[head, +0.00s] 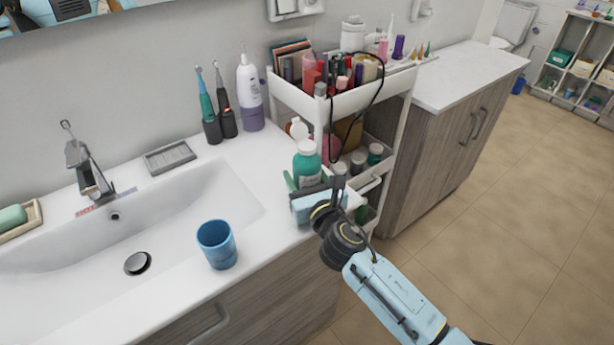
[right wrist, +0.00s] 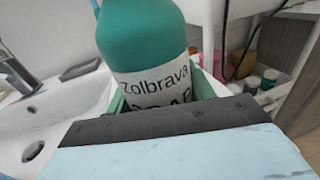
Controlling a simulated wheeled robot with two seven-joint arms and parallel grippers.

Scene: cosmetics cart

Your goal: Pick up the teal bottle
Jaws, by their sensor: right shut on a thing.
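The teal bottle (head: 307,168) has a white cap and a white label, and it stands upright at the right end of the sink counter, in front of the cart. In the right wrist view the bottle (right wrist: 145,45) fills the upper middle, and its label reads "Zolbrava". My right gripper (head: 308,187) is shut on the bottle, with green finger parts on both sides of it. The bottle's lower part is hidden behind the gripper, so I cannot tell whether it touches the counter. My left gripper is not in view.
The white cart (head: 340,103) holds many cosmetics close behind the bottle. A blue cup (head: 217,245) stands on the counter's front edge by the sink (head: 190,217). Two electric toothbrushes (head: 211,125) and a white-and-purple bottle (head: 249,95) stand at the wall.

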